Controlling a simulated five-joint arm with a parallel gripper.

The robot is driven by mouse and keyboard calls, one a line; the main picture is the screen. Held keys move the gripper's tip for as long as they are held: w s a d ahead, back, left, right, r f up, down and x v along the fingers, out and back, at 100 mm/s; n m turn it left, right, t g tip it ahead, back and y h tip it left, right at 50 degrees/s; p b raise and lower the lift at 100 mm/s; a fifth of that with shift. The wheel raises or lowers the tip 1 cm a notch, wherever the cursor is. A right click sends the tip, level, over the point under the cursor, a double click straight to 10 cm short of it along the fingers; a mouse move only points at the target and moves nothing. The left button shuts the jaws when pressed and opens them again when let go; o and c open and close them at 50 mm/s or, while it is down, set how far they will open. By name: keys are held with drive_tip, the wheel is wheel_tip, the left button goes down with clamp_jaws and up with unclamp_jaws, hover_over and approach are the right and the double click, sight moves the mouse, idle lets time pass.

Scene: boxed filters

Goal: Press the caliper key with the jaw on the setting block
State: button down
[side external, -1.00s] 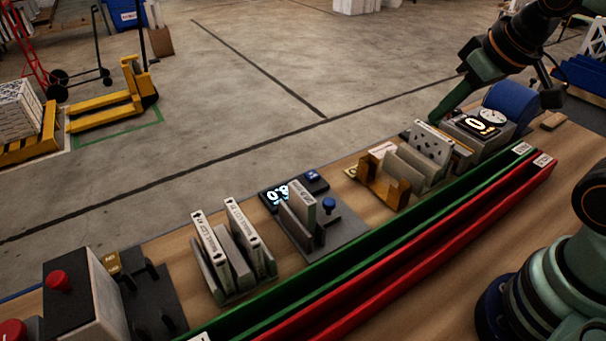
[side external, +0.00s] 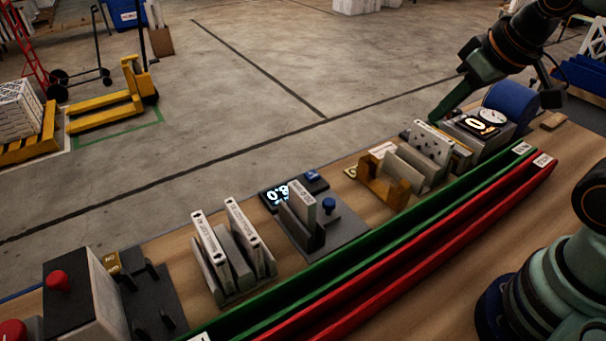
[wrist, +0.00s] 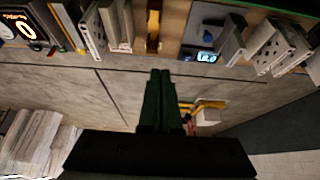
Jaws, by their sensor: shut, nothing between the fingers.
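A small black unit with a lit readout (side external: 278,194), which I take for the caliper, stands mid-bench with a blue key (side external: 313,177) beside it. In front, a grey slotted holder (side external: 301,232) carries an upright pale plate (side external: 302,200); a blue knob (side external: 329,204) stands at its right. I cannot tell which part is the jaw or the setting block. The wrist view shows the readout (wrist: 206,57) right of my fingers. My gripper (side external: 434,119) is shut and empty, seen right of the caliper in the side view; its closed green fingers also show in the wrist view (wrist: 160,73).
A brass-coloured holder (side external: 390,196), a spotted filter (side external: 430,141) and a gauge unit (side external: 486,123) stand to the right. Two labelled filters (side external: 210,240) stand left. Green (side external: 330,257) and red (side external: 400,261) rails run along the bench front. Concrete floor lies behind.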

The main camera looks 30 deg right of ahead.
idle(0.3)
drive_tip(key=m+t+y, duration=0.2)
drive_tip(key=m+t, duration=0.1)
drive_tip(key=m, duration=0.4)
hover_over(315, 177)
wheel_tip(315, 177, down, 12)
drive_tip(key=shift+r, duration=0.25)
drive_tip(key=shift+a, duration=0.1)
drive_tip(key=shift+f, duration=0.1)
drive_tip(key=shift+f, duration=4.3)
drive_tip(key=shift+f, duration=0.1)
drive_tip(key=shift+f+m, duration=0.3)
